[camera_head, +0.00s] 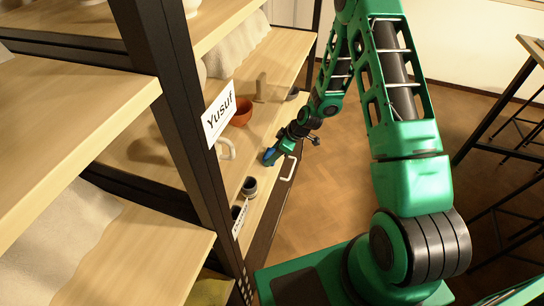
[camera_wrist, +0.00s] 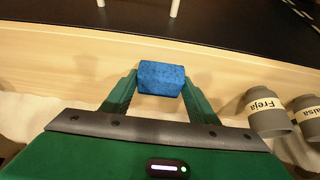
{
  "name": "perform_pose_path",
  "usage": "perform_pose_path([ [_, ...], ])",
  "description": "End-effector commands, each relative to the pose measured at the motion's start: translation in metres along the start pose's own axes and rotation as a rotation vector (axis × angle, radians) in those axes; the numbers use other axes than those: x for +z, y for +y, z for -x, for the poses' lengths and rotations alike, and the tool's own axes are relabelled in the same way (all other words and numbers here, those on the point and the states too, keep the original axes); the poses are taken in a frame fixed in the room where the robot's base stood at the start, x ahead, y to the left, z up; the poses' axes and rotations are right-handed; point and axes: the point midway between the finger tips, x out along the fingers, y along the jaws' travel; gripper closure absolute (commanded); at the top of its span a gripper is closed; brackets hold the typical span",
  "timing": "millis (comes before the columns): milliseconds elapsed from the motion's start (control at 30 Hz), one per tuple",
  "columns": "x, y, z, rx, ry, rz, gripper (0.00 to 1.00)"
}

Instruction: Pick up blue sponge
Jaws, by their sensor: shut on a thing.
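The blue sponge (camera_wrist: 161,78) is a small blue block in the wrist view, held between the two fingers of my gripper (camera_wrist: 158,92). The gripper is shut on its left and right sides. In the head view the sponge (camera_head: 269,155) shows as a small blue patch at the end of my gripper (camera_head: 274,150), by the front edge of the middle wooden shelf. I cannot tell whether the sponge still touches the shelf.
Grey cups labelled "Freja" (camera_wrist: 267,112) and "aisa" (camera_wrist: 305,116) stand right of my gripper in the wrist view. Open floor (camera_head: 325,205) lies right of the shelf.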

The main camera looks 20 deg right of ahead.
Motion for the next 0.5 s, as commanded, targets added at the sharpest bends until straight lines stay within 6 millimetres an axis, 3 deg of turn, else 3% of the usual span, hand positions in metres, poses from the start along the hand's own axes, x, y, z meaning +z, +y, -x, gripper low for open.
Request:
perform_pose_path([
  [267,-0.006,0.001,0.011,0.001,0.001,0.002,0.67],
  [467,-0.02,0.0,0.034,0.002,0.001,0.002,0.67],
  [500,-0.007,0.001,0.037,0.001,-0.003,-0.004,0.67],
])
